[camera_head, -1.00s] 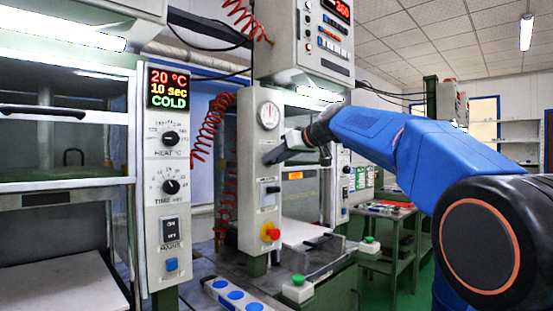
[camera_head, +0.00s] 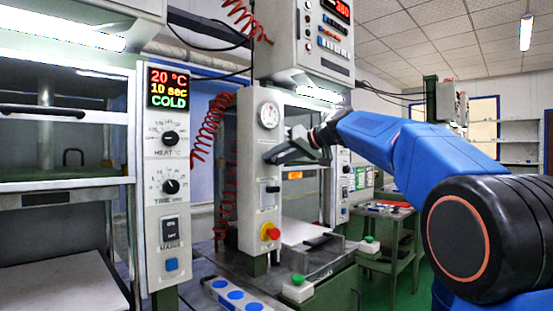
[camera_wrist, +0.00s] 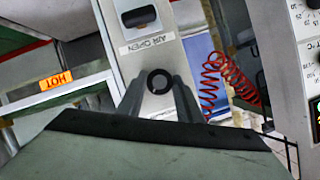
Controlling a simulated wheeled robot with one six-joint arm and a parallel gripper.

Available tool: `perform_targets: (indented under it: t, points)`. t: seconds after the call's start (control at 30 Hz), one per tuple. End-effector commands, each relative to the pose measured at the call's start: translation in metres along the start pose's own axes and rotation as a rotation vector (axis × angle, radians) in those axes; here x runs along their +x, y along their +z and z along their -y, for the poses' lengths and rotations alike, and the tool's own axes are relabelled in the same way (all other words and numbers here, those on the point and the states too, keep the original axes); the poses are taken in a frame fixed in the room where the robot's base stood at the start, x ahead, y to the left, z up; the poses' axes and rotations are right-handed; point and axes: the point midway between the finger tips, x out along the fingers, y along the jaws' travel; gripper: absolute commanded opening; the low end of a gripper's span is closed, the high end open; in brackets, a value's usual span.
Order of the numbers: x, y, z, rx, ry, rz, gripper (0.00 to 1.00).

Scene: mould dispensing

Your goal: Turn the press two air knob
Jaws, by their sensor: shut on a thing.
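The press two panel (camera_head: 258,205) is a pale upright column with a round gauge (camera_head: 268,114) at its top. The air knob (camera_wrist: 159,82) is a small dark round knob on this panel, near a label reading AIR OPEN (camera_wrist: 148,44) that appears upside down in the wrist view. My gripper (camera_wrist: 158,88) has one finger on each side of the knob and is shut on it. In the head view my gripper (camera_head: 274,154) reaches the panel below the gauge from the right and hides the knob.
A black switch (camera_head: 270,189) and a red and yellow button (camera_head: 270,232) sit lower on the panel. Another press panel (camera_head: 171,212) stands at left. Red coiled hoses (camera_head: 212,125) hang between them. A HOT sign (camera_wrist: 57,80) is close by.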

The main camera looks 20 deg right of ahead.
Motion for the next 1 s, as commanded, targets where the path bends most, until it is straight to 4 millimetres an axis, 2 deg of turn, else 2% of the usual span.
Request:
perform_targets:
  t: [0.3,0.77,0.8,0.87,1.0]
  points:
    - [-0.0007,-0.0006,-0.0014,0.110,-0.044,0.001,0.10]
    - [-0.0006,-0.0005,-0.0015,0.126,-0.050,0.002,0.10]
    - [-0.0006,-0.0005,-0.0015,0.126,-0.050,0.002,0.35]
    - [-0.0005,-0.0005,-0.0014,0.126,-0.051,0.002,0.49]
    - [-0.0003,-0.0003,-0.0013,0.126,-0.051,0.003,0.51]
